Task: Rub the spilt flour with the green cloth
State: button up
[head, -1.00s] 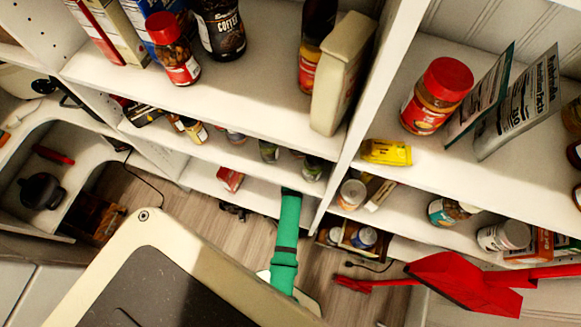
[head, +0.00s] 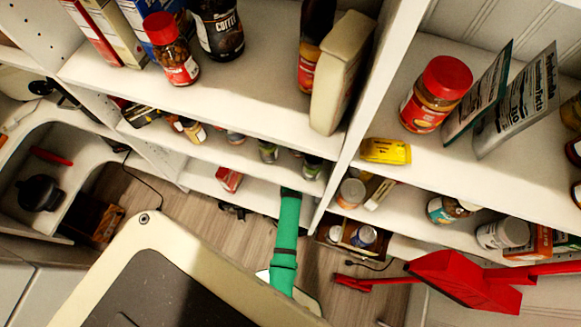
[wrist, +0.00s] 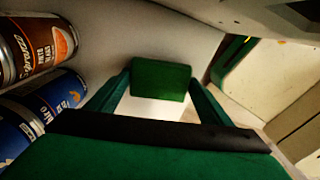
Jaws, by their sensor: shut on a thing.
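In the wrist view, the green cloth (wrist: 162,80) shows as a small folded green block. My gripper (wrist: 160,88) has its two green fingers on either side of it and is shut on it. A pale surface lies under and beyond the cloth. A brighter white patch (wrist: 150,109) shows just on the near side of the cloth; I cannot tell whether it is flour or bare shelf. In the head view my green arm reaches down by the lower shelves, and the gripper, cloth and any flour are hidden.
In the wrist view, a brown-labelled can (wrist: 35,48) and a blue can (wrist: 40,112) stand close on the left. A green-edged object (wrist: 235,62) is on the right. In the head view, jars and boxes fill the shelves, and a red dustpan (head: 465,282) is at lower right.

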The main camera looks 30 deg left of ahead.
jog(key=shift+w+d+r+m, duration=0.2)
jog(key=shift+w+d+m, duration=0.15)
jog(key=shift+w, duration=0.2)
jog(key=shift+w+d+r+m, duration=0.15)
jog(key=shift+w+d+m, duration=0.1)
jog(key=shift+w+d, duration=0.25)
jog(key=shift+s+a, duration=0.3)
jog(key=shift+a, duration=0.4)
jog(key=shift+s+a, duration=0.25)
jog(key=shift+a, duration=0.4)
jog(key=shift+s+a, duration=0.3)
jog(key=shift+a, duration=0.4)
jog(key=shift+r, duration=2.95)
jog(key=shift+r, duration=1.5)
